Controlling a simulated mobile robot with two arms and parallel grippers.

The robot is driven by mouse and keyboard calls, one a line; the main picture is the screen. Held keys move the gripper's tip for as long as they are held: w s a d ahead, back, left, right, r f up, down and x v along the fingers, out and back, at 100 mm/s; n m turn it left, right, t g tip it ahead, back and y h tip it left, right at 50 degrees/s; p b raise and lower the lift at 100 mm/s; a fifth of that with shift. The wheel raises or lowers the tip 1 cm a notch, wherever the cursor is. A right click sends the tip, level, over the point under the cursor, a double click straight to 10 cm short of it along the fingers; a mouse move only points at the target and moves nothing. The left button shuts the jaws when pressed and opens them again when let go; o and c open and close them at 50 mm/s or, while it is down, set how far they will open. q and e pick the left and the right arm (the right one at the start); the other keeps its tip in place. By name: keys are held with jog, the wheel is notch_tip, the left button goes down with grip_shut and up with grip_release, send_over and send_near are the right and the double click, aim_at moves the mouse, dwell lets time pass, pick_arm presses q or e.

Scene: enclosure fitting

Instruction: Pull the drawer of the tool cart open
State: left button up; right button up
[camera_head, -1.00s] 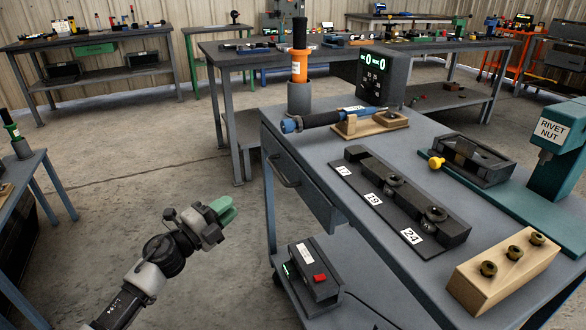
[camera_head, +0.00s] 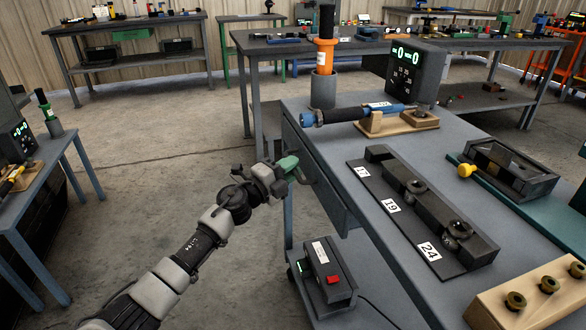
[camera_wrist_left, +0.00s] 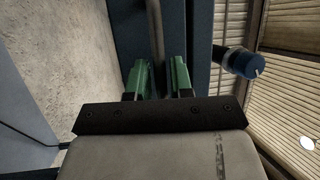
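The tool cart (camera_head: 385,240) is grey, with its drawer (camera_head: 329,200) in the side facing my left arm. The drawer front looks flush with the cart. Its dark bar handle (camera_wrist_left: 155,35) shows upright in the left wrist view. My left gripper (camera_head: 292,170) is at the handle, its green fingers pointing at the drawer front. In the left wrist view the fingers (camera_wrist_left: 161,75) stand apart, with the handle bar in line with the gap between them. I cannot tell if either finger touches the bar. My right gripper is out of view.
On the cart top are a blue-handled tool (camera_head: 350,114) on a wooden rest, an orange tool (camera_head: 325,52) in a grey holder, a display box (camera_head: 417,75) and a black socket rack (camera_head: 420,215). A box with a red button (camera_head: 327,278) sits on the lower shelf.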

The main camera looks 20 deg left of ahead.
pick_arm(q)
jog(key=shift+w+d, duration=0.25)
grip_shut()
jog(key=shift+a, duration=0.1)
jog(key=s+a, duration=0.6)
jog(key=a, duration=0.4)
jog(key=s+a, duration=0.7)
jog(key=a, duration=0.3)
jog(key=shift+s, duration=0.3)
